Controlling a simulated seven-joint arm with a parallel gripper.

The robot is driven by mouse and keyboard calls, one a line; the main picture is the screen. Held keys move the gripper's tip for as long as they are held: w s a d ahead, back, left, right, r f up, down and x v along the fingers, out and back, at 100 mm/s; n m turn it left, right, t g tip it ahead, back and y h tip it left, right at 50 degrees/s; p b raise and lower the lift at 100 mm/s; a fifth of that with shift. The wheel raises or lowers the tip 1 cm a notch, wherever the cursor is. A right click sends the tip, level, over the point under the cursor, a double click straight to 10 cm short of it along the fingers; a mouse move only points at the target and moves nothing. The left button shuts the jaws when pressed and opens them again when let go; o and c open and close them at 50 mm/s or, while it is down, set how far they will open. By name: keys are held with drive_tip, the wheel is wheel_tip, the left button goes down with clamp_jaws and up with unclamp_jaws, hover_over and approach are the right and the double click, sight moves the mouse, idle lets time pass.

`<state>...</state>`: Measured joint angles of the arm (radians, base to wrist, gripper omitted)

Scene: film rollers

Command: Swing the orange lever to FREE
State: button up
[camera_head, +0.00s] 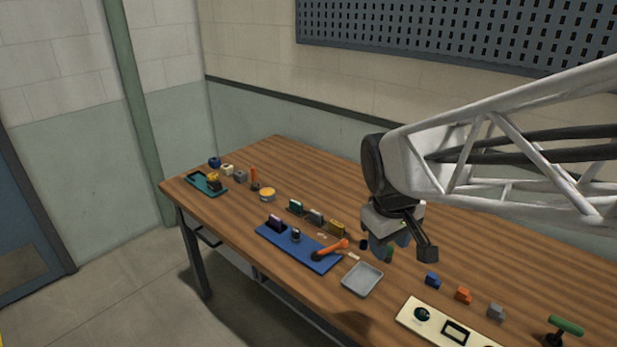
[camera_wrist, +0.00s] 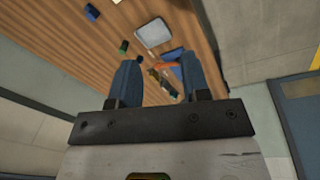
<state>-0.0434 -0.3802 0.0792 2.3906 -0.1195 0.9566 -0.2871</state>
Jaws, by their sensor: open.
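The orange lever (camera_head: 332,248) is mounted at the right end of a blue base plate (camera_head: 270,234) on the wooden table. Its arm slants up to the right, toward the back of the table. I cannot read a FREE mark at this size. My gripper (camera_head: 402,250) hangs above the table to the right of the lever, apart from it. Its two blue fingers are open and empty; they also show in the wrist view (camera_wrist: 158,85). In the wrist view, the blue plate (camera_wrist: 172,54) and an orange piece beside it show beyond the right finger, partly hidden by it.
A grey tray (camera_head: 362,279) lies just right of the blue plate. Several small blocks stand behind the plate. A cream panel (camera_head: 445,327), blue, orange and grey blocks, and a green-handled piece (camera_head: 566,326) are at the right. A teal tray (camera_head: 205,184) is at the far left.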

drive_tip(key=w+a+f+n+g+h, duration=0.15)
drive_tip(key=w+f+n, duration=0.25)
drive_tip(key=w, duration=0.7)
drive_tip(key=n+g+h, duration=0.2)
drive_tip(key=n, duration=0.8)
approach(337, 247)
wheel_tip(337, 247, down, 2)
drive_tip(key=shift+d+f+t, duration=0.25)
drive_tip(key=shift+d, duration=0.15)
drive_tip(key=shift+x, duration=3.95)
drive_tip(key=shift+r, duration=0.1)
drive_tip(key=shift+c, duration=0.2)
clamp_jaws()
